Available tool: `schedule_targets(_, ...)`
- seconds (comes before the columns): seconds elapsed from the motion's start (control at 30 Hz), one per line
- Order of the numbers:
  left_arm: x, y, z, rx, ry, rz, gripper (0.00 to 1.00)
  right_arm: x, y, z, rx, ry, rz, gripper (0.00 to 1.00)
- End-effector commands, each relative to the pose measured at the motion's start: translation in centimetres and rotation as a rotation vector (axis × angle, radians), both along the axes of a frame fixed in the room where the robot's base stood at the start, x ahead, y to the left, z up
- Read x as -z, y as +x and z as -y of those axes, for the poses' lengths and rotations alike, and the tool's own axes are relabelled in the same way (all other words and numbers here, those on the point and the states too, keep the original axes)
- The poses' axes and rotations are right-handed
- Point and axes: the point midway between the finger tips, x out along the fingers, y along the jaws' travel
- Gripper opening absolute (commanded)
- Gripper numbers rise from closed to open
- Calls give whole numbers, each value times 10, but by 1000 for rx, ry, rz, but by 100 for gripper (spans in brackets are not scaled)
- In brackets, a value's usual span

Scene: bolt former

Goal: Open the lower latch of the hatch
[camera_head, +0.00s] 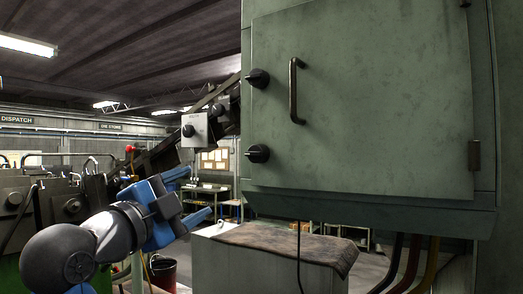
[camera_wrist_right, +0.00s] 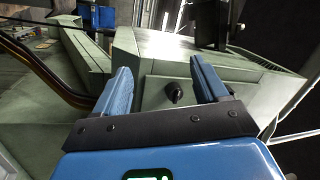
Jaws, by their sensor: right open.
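The hatch (camera_head: 390,110) is a grey-green door on a large cabinet, and it looks shut. Its lower latch (camera_head: 258,153) is a black knob at the left edge, below the similar upper latch (camera_head: 257,78). A dark bar handle (camera_head: 294,90) is right of the latches. My right gripper (camera_head: 199,191) is blue, open and empty, left of and below the lower latch, apart from it. In the right wrist view, a black knob (camera_wrist_right: 174,93) on a grey-green face shows between the open fingers (camera_wrist_right: 158,85); I cannot tell which knob it is. My left gripper is out of view.
A grey block with a brown cloth (camera_head: 290,243) on top stands below the cabinet. Cables (camera_head: 408,265) hang at the lower right. Dark machinery (camera_head: 70,205) and a red bucket (camera_head: 163,272) are at the left. The space between my right gripper and the lower latch looks clear.

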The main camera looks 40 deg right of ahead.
Motion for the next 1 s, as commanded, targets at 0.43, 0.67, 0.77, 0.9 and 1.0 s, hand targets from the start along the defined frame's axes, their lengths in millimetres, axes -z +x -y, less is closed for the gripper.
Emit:
schedule_targets(0.43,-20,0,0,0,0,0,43,-70,-72,27,89,319,199,72)
schedule_targets(0.67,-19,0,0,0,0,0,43,-70,-64,53,95,322,204,72)
schedule_targets(0.77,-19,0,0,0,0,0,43,-70,-56,71,96,323,204,72)
schedule_targets(0.9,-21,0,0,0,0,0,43,-71,-44,100,97,321,203,72)
schedule_targets(1.0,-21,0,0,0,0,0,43,-71,-42,101,98,279,113,72)
